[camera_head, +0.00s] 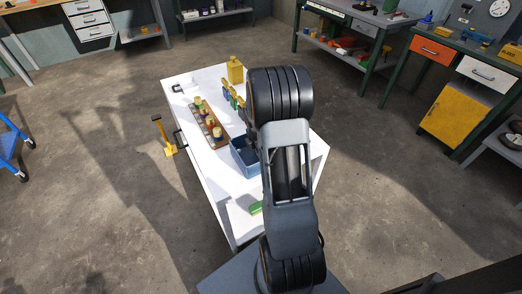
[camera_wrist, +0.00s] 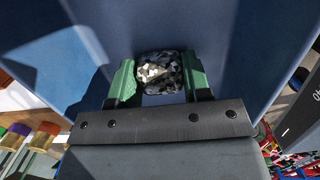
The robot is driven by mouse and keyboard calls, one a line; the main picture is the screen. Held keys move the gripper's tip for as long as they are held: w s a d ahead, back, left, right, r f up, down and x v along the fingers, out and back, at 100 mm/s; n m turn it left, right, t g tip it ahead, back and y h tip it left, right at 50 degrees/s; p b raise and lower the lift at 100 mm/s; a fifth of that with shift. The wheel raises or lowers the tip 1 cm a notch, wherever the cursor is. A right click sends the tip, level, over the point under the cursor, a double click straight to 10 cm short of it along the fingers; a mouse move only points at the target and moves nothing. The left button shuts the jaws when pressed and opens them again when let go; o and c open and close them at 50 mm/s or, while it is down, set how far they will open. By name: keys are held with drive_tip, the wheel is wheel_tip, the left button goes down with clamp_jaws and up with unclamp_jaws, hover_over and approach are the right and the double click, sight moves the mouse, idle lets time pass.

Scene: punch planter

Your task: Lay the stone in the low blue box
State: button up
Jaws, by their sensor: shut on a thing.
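My gripper (camera_wrist: 160,84) has its two green fingers shut on the stone (camera_wrist: 171,66), a speckled dark grey lump with a pale patch. The low blue box (camera_head: 241,160) stands on the white table, partly hidden by my arm in the head view. Its blue inside (camera_wrist: 215,28) fills most of the wrist view behind the stone. The stone is over or inside the box; I cannot tell whether it touches the bottom. The head view hides the stone and my fingers behind the arm.
On the white table (camera_head: 200,82), a wooden rack (camera_head: 202,115) of several colourful-capped items stands left of the box. A green object (camera_head: 256,208) lies near the front edge. Workbenches stand farther off.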

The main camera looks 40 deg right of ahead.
drive_tip(key=shift+f, duration=0.2)
drive_tip(key=o, duration=1.1)
drive_tip(key=shift+c, duration=0.2)
drive_tip(key=shift+r, duration=0.1)
wheel_tip(320, 180, up, 12)
drive_tip(key=a+p, duration=0.1)
drive_tip(key=p, duration=0.1)
drive_tip(key=s+a+r+m+t, duration=0.1)
drive_tip(key=s+a+r+m, duration=0.1)
drive_tip(key=s+a+m, duration=0.2)
drive_tip(key=s+a+r+m+t+y, duration=0.1)
drive_tip(key=s+a+r+m, duration=0.1)
drive_tip(key=s+a+m, duration=0.2)
drive_tip(key=s+a+r+m+t, duration=0.1)
drive_tip(key=s+a+m, duration=0.3)
drive_tip(key=a+m, duration=0.4)
drive_tip(key=a+r, duration=0.1)
drive_tip(key=a, duration=0.3)
drive_tip(key=shift+s+r+m, duration=0.25)
drive_tip(key=shift+r+m, duration=0.05)
